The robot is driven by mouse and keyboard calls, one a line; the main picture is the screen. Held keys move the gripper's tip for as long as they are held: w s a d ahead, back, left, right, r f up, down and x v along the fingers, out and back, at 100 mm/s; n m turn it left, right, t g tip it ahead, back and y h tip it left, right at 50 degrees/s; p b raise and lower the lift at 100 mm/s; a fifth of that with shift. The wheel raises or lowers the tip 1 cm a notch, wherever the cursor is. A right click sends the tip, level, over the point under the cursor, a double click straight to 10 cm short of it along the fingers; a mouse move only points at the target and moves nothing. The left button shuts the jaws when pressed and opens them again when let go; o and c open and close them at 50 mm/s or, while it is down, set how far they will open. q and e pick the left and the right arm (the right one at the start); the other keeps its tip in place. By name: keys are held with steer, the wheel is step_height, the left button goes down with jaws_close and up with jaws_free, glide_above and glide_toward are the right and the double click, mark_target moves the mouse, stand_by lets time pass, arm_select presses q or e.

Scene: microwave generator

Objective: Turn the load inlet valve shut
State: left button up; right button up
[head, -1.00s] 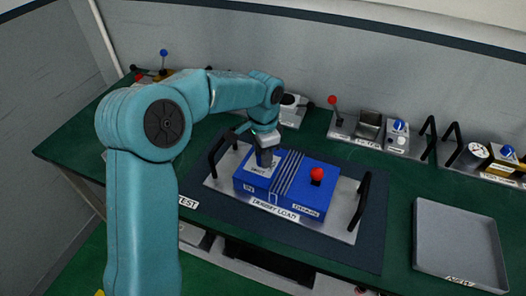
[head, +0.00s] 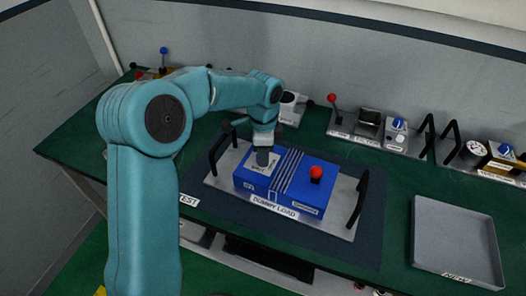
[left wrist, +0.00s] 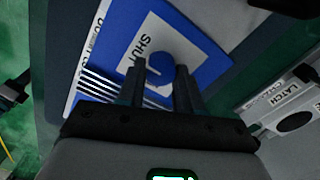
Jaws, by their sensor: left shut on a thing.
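The blue dummy load box (head: 312,192) sits on a metal plate with black handles, a red knob (head: 316,172) on its right half. The load inlet valve is a round dark-blue knob (left wrist: 160,66) on a white label plate (left wrist: 135,38) reading "SHUT", partly covered by the fingers. My left gripper (head: 263,156) points down over the box's left half and is shut on this knob. In the left wrist view, its two dark fingers (left wrist: 158,88) stand on either side of the knob. My right gripper is not in view.
A grey tray (head: 457,242) lies at the right of the green bench. Behind the box stand a red-topped lever (head: 332,99), blue knobs and a gauge (head: 475,148). Black handles (head: 361,200) rise at both ends of the load plate.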

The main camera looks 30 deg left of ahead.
arm_select(q)
steer(key=o, duration=1)
steer(key=shift+o, duration=0.2)
step_height(320, 180, up, 16)
steer(key=shift+r, duration=0.2)
